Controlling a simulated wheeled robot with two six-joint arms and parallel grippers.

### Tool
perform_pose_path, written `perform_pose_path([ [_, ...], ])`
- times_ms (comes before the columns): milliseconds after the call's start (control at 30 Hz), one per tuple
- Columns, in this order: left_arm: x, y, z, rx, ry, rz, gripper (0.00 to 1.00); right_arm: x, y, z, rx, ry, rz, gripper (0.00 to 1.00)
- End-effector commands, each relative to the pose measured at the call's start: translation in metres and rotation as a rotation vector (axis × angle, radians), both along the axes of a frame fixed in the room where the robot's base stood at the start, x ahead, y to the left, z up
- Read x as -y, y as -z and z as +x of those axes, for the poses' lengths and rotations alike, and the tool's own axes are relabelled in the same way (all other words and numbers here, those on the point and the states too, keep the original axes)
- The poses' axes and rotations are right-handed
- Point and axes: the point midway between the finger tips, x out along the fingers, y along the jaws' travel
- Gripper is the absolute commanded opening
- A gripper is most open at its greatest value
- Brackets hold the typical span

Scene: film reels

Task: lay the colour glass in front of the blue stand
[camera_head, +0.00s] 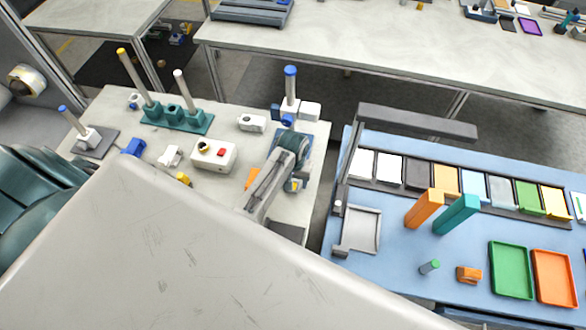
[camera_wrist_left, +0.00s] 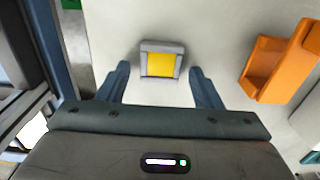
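A small square yellow glass in a grey frame (camera_wrist_left: 161,64) lies flat on the light table in the left wrist view. It appears as a small yellow patch (camera_head: 294,186) beside my arm in the head view. My left gripper (camera_wrist_left: 159,72) points down over it, its open fingers either side with gaps between them and the frame. An upright post with a blue top (camera_head: 290,86) stands at the back of this table; another blue-topped post (camera_head: 63,109) stands at the far left. I cannot tell which is the blue stand. My right gripper is not in view.
An orange holder (camera_wrist_left: 277,68) lies close to the glass. A white box with a red button (camera_head: 213,156) and a teal rack with posts (camera_head: 176,118) share the table. A blue table (camera_head: 390,250) with coloured panels and trays stands to the right, across a gap.

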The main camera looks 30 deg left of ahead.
Motion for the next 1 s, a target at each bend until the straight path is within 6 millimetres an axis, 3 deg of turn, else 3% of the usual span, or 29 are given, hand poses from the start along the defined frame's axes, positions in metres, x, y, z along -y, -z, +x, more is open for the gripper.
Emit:
perform_pose_path([
  [367,0.0,-0.006,0.0,0.001,0.0,0.0,0.59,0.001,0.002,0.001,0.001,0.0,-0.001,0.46],
  [567,0.0,-0.037,0.001,0.006,0.0,0.0,0.59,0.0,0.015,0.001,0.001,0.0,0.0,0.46],
  [800,0.0,-0.089,0.001,0.006,0.0,0.0,0.59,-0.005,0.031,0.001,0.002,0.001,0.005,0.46],
  [1000,0.0,-0.117,0.0,0.002,0.0,0.0,0.59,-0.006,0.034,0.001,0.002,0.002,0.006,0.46],
])
